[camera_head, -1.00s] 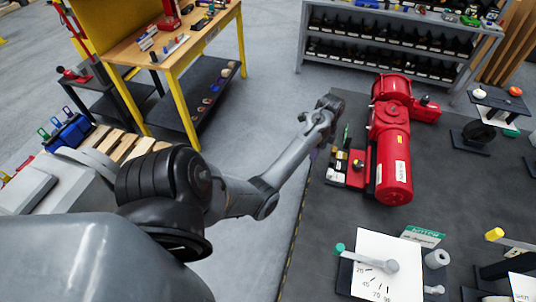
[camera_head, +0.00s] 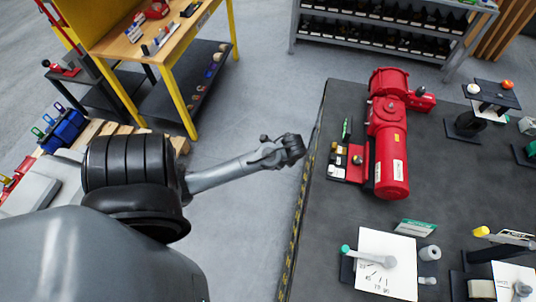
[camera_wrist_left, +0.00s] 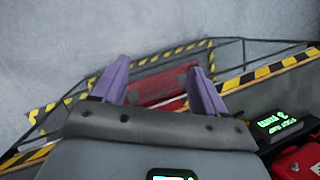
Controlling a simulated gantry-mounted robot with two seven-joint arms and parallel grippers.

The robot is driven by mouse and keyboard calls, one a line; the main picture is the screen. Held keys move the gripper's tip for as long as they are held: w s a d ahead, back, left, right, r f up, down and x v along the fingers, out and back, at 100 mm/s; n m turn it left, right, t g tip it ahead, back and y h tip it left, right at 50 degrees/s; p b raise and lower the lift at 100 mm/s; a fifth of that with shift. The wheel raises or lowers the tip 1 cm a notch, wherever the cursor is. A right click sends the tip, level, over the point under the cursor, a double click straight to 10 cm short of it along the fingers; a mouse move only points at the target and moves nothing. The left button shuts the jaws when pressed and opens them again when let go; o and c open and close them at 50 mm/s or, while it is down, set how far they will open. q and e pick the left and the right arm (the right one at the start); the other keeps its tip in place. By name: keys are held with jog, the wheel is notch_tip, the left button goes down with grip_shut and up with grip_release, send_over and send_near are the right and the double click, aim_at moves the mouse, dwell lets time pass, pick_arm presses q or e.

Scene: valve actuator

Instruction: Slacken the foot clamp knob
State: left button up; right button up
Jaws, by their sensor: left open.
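The red valve actuator (camera_head: 388,140) lies on the dark table. I cannot tell which part is the foot clamp knob. My left arm's end (camera_head: 285,150) is left of this panel, by the table's striped left edge; its fingers cannot be made out there. In the left wrist view my left gripper (camera_wrist_left: 159,66) shows two purple fingers spread apart with nothing between them. A red part (camera_wrist_left: 298,163) and a green-lit display (camera_wrist_left: 277,122) show at the lower right. My right gripper is not seen.
The table's edge (camera_head: 293,235) has yellow-black stripes. A white dial card (camera_head: 388,278) with a teal-tipped lever (camera_head: 368,256) is at the front, a yellow-tipped lever (camera_head: 482,232) to its right. A wooden bench (camera_head: 172,38) and grey shelf (camera_head: 390,35) stand behind. Open floor lies between.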

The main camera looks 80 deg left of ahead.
pick_arm(q)
jog(key=shift+s+d+t, duration=0.3)
jog(key=shift+s+d, duration=0.35)
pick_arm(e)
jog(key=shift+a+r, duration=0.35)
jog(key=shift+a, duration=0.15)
